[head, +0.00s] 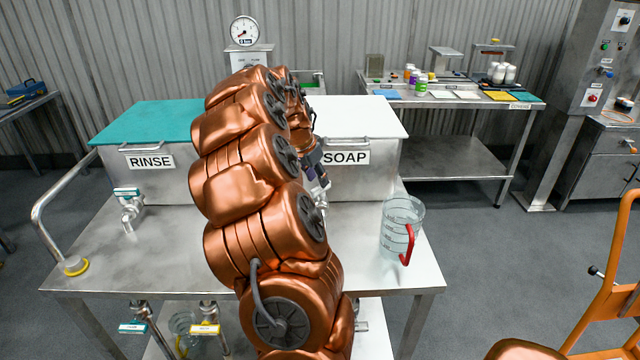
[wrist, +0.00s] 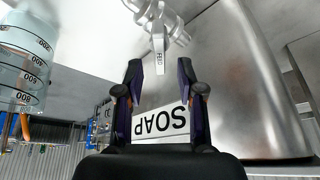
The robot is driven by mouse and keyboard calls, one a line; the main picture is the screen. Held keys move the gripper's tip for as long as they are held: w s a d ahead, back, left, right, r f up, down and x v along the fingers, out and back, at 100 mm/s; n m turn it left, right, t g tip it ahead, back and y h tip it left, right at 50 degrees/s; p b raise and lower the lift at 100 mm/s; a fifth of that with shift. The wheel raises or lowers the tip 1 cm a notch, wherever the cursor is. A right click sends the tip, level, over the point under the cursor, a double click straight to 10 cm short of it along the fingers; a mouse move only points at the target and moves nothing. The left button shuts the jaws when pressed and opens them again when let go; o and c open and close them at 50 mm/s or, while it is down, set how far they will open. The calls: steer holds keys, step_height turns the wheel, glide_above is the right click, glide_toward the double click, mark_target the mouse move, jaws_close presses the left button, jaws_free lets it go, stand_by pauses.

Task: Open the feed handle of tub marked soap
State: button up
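The tub marked SOAP (head: 365,180) is a steel box with a white lid, right of centre on the steel table in the head view. Its SOAP label (wrist: 162,122) appears upside down in the wrist view. The metal tap (wrist: 162,22) on its front carries a white feed handle (wrist: 159,58) with small lettering. My gripper (wrist: 159,75) is open in the wrist view, with dark fingers on either side of the handle's free end. I see no clear contact. In the head view my gripper (head: 318,168) is in front of the tub, and my arm hides part of the tub.
A measuring jug (head: 402,222) with a red handle stands right of the tap on the table (head: 160,250). The RINSE tub (head: 150,180) with a teal lid and its own tap (head: 130,210) stands at left. More valves are below the table's front edge.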

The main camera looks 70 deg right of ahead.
mark_target(321, 189)
steer(key=shift+x, duration=1.85)
steer(key=shift+c, duration=0.3)
jaws_close()
